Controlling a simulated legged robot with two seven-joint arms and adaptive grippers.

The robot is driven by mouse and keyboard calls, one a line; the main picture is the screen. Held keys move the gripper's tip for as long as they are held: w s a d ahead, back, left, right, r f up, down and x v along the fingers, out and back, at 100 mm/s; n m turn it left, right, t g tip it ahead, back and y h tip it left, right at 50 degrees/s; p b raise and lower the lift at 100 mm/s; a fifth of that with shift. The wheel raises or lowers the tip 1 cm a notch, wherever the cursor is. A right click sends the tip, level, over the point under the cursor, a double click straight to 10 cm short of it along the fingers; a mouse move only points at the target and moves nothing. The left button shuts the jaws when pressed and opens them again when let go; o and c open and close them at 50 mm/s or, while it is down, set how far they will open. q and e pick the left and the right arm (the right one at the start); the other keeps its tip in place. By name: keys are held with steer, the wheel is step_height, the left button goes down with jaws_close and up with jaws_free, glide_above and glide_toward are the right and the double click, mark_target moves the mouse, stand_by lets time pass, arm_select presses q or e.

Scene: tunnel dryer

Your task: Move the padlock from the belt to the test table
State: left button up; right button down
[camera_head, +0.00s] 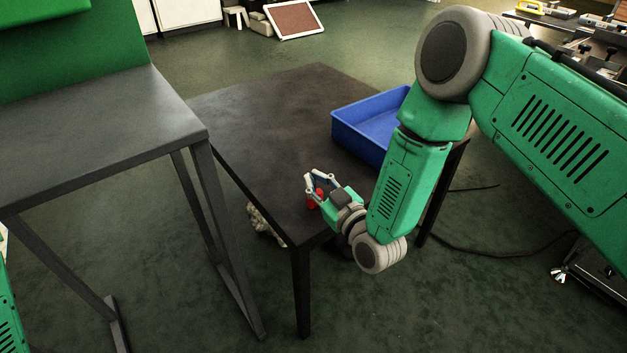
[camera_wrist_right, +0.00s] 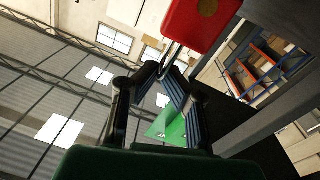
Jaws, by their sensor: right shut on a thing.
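The red padlock (camera_head: 312,202) is small and partly hidden by my right gripper (camera_head: 321,187) in the head view. In the right wrist view, the padlock's red body (camera_wrist_right: 198,22) shows at the top, with its shackle between the fingertips of my right gripper (camera_wrist_right: 170,68). The gripper is shut on the shackle. It is over the near part of a dark table (camera_head: 265,125); I cannot tell whether the padlock touches the tabletop. A grey surface (camera_head: 90,130) under a green housing (camera_head: 75,60) stands at the left. My left gripper is out of view.
A blue tray (camera_head: 350,140) stands on the dark table's right side. The table's left and middle are clear. A cable (camera_head: 500,250) lies on the floor at the right.

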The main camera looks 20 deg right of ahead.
steer(key=c, duration=1.7)
jaws_free()
steer(key=shift+d+f, duration=0.1)
steer(key=shift+d, duration=0.05)
steer(key=shift+a, duration=0.3)
steer(key=shift+s, duration=0.3)
arm_select(q)
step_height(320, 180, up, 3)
steer(key=p, duration=0.3)
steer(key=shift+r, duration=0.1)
arm_select(e)
steer(key=s+d+f+m+g+h, duration=0.1)
steer(key=s+d+f+g, duration=0.3)
steer(key=s, duration=0.8)
steer(key=s+d+f+m+g+h, duration=0.2)
steer(key=s+f+g, duration=0.3)
steer(key=s, duration=0.7)
steer(key=s+d+f+m+g+h, duration=0.2)
steer(key=s+d+f+g, duration=0.2)
steer(key=s+g, duration=0.4)
steer(key=shift+s+d+f, duration=0.1)
steer(key=shift+s+d, duration=0.15)
steer(key=shift+s, duration=0.45)
steer(key=shift+s+d, duration=0.3)
steer(key=shift+s, duration=0.35)
steer(key=shift+s+d+f, duration=0.1)
steer(key=shift+s+d, duration=0.15)
steer(key=shift+s, duration=0.45)
